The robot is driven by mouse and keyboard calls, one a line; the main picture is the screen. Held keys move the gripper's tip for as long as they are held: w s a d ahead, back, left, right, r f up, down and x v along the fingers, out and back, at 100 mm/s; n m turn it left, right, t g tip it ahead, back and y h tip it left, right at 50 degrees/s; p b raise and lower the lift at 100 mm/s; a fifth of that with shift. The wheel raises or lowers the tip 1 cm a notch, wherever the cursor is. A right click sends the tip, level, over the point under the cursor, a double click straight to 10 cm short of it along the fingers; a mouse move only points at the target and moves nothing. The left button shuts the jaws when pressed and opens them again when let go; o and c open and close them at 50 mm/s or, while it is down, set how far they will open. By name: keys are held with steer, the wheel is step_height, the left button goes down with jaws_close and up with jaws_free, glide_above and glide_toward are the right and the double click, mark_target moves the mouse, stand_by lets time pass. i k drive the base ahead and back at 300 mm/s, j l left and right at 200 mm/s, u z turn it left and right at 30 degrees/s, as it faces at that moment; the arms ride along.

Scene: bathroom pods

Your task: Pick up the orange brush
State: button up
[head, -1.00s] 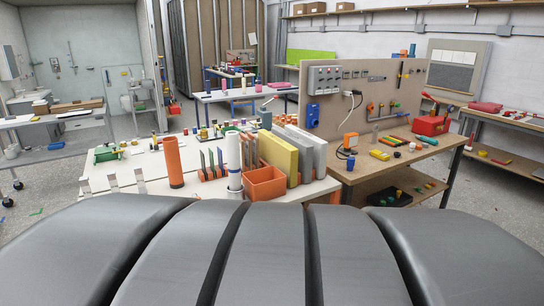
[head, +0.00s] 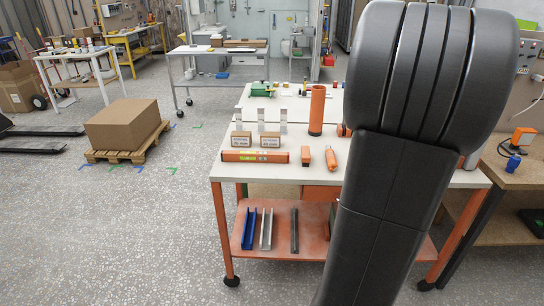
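A small orange piece with a dark lower part (head: 305,156), which looks like the orange brush, lies near the front edge of the white-topped table (head: 285,173). A longer orange tool (head: 331,158) lies just right of it; at this size I cannot be sure which one is the brush. My arm's dark links rise through the right half of the head view and hide the right part of the table. My gripper is out of view.
An orange level (head: 255,157) and two small cardboard boxes (head: 241,140) are left of the brush. An orange cylinder (head: 317,109) stands behind. The lower shelf (head: 312,241) holds metal channels. A boxed pallet (head: 125,125) stands left; the floor between is clear.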

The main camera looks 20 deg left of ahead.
mark_target(305, 156)
steer(key=i+u, duration=0.2)
steer(key=u, duration=0.15)
steer(key=i+u, duration=0.25)
steer(key=u, duration=0.15)
steer(key=i+u, duration=0.2)
steer(key=u, duration=0.15)
steer(key=i+l, duration=0.45)
steer(key=i, duration=0.15)
